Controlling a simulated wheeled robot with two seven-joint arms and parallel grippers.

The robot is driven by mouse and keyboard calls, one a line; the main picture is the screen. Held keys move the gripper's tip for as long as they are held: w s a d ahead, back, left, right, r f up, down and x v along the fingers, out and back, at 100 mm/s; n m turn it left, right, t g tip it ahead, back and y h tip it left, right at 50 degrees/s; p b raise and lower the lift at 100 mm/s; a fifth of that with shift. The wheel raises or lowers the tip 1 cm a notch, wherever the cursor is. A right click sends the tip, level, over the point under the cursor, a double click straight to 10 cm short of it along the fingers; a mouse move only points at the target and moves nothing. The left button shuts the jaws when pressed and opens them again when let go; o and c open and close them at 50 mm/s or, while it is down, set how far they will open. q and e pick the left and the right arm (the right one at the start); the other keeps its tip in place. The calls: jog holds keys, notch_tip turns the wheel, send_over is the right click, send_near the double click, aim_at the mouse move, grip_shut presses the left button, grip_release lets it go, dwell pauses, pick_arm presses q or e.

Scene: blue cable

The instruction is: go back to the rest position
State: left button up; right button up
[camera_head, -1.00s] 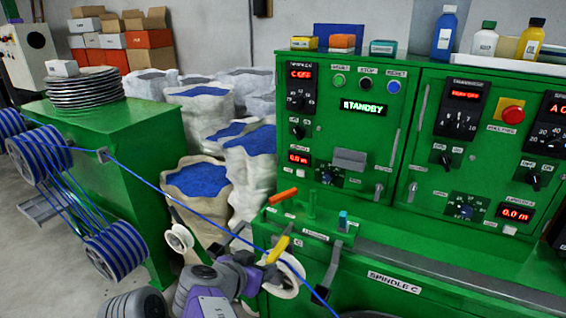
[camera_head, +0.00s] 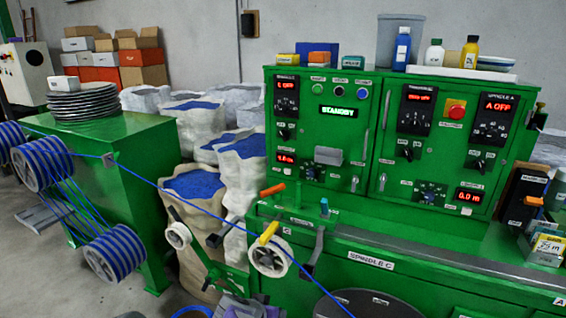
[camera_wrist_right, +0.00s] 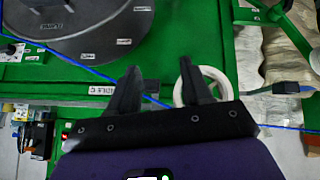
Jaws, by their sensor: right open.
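The blue cable (camera_head: 165,187) runs from the striped blue spools (camera_head: 42,163) at the left, down past the white guide pulley (camera_head: 268,257) and along the front of the green machine (camera_head: 330,210). My right gripper (camera_wrist_right: 160,66) shows in the right wrist view with its two dark fingers spread and nothing visible between them. In that view the cable (camera_wrist_right: 88,70) passes behind the fingers, and the white pulley ring (camera_wrist_right: 203,86) lies behind the right finger. Purple and grey parts of mine show at the bottom edge of the head view. My left gripper's fingers are not visible.
A green cabinet (camera_head: 140,150) with stacked dark discs (camera_head: 92,103) stands at the left. White sacks of blue granules (camera_head: 195,184) fill the gap behind. Bottles and boxes stand on the machine's top. Small boxes (camera_head: 545,248) sit at the right. The display reads STANDBY.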

jog(key=s+d+f+n+g+y, duration=0.1)
jog(key=s+d+f+g+y, duration=0.25)
jog(key=f, duration=0.75)
jog(key=s+d+f+n+g+h, duration=0.15)
jog(key=s+d+f, duration=0.35)
jog(key=f, duration=0.5)
jog(key=s+d+f+m+y, duration=0.1)
jog(key=s+d+f+y, duration=0.1)
jog(key=s+f, duration=0.3)
jog(key=s+d+f+m+g+y, duration=0.1)
jog(key=s+f+y, duration=0.3)
jog(key=s, duration=0.5)
jog(key=shift+s+d+f, duration=0.2)
jog(key=shift+d+f, duration=0.2)
jog(key=shift+d, duration=0.25)
jog(key=shift+c, duration=0.6)
jog(key=shift+d, duration=0.15)
